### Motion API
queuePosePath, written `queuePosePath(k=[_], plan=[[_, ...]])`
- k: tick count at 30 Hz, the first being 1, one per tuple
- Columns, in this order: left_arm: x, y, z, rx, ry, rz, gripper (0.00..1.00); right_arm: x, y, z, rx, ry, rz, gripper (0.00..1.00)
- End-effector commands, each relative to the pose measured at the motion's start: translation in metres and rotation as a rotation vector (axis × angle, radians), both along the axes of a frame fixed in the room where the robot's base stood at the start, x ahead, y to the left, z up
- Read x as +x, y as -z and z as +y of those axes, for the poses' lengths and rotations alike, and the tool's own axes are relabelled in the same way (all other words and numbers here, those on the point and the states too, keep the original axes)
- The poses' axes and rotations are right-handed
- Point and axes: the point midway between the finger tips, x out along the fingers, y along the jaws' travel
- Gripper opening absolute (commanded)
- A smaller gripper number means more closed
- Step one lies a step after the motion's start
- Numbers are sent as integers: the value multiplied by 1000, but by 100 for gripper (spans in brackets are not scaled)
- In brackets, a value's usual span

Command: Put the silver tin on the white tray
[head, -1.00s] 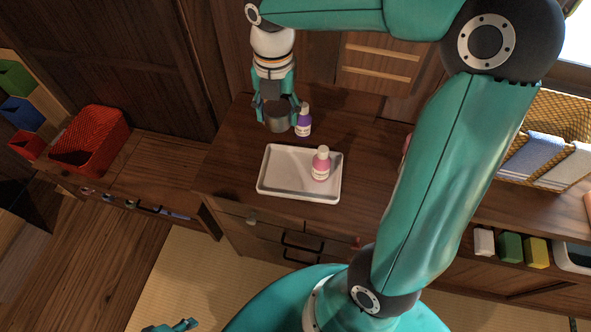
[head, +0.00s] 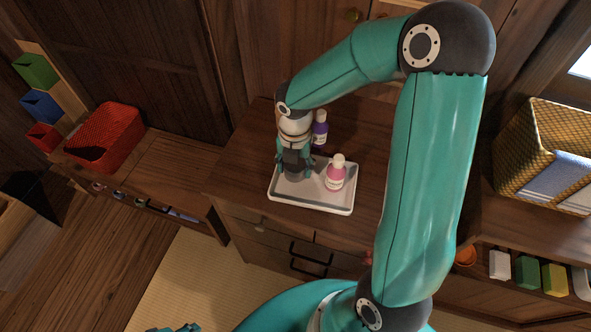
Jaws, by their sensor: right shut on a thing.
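The white tray (head: 313,207) lies on the dark wooden cabinet top. My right gripper (head: 294,168) points down over the tray's left half and is shut on the silver tin (head: 295,174). The tin looks dark grey and is partly hidden by the fingers; I cannot tell whether its bottom touches the tray. A pink bottle (head: 336,176) with a pale cap stands upright on the tray's right half, just right of the tin. A bit of my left gripper (head: 175,329) shows at the bottom edge, mostly cut off.
A purple bottle (head: 320,131) stands behind the tray, close to my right wrist. A red basket (head: 105,138) sits on the lower surface at left. A woven basket (head: 545,150) stands at right. The cabinet top left of the tray is clear.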

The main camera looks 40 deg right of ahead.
Motion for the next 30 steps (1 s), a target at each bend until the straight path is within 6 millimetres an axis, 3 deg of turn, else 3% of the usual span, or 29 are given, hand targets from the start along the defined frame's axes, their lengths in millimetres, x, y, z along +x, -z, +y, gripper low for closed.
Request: queuePosePath(k=[4,15,16,20,30], plan=[[0,4,0,0,0,0,40,0,19,0,1,0,1,22],[0,6,0,0,0,0,40,1,23,0,1,0,-1,22],[0,6,0,0,0,0,40,1,23,0,1,0,-1,60],[0,5,0,0,0,0,40,1,23,0,1,0,-1,81],[0,5,0,0,0,0,40,1,22,1,1,-1,-1,83]])
